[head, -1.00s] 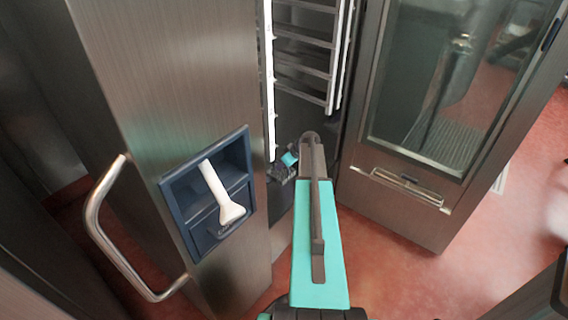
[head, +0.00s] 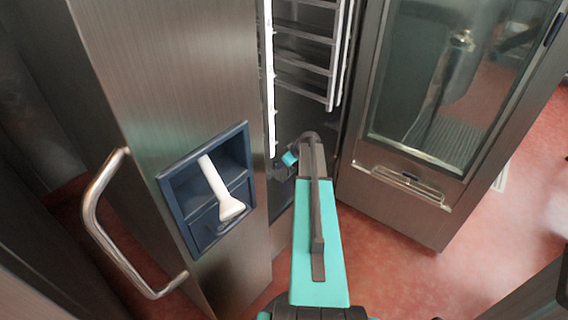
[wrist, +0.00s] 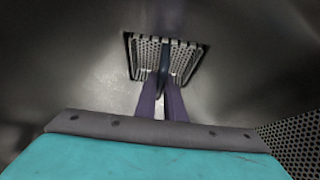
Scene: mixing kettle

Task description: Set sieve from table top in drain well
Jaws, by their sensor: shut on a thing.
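In the wrist view my gripper (wrist: 163,84) is shut on the sieve (wrist: 183,60), a small grey perforated basket with a slotted rim, gripped at a dark upright part in its middle. The sieve lies straight ahead of the fingers against a smooth grey metal surface (wrist: 85,70). Dark edges show along its left and lower right sides. These may be the drain well's opening; I cannot tell whether the sieve sits inside it or just above it. In the head view my arm reaches into the open cabinet, and the fingers and sieve are hidden there.
A perforated metal panel (wrist: 295,143) stands close at the lower right in the wrist view. In the head view a steel door panel (head: 165,70) with a blue recess (head: 200,238) is left of my arm. A glass door (head: 430,90) stands open at right; rack rails (head: 302,62) are behind.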

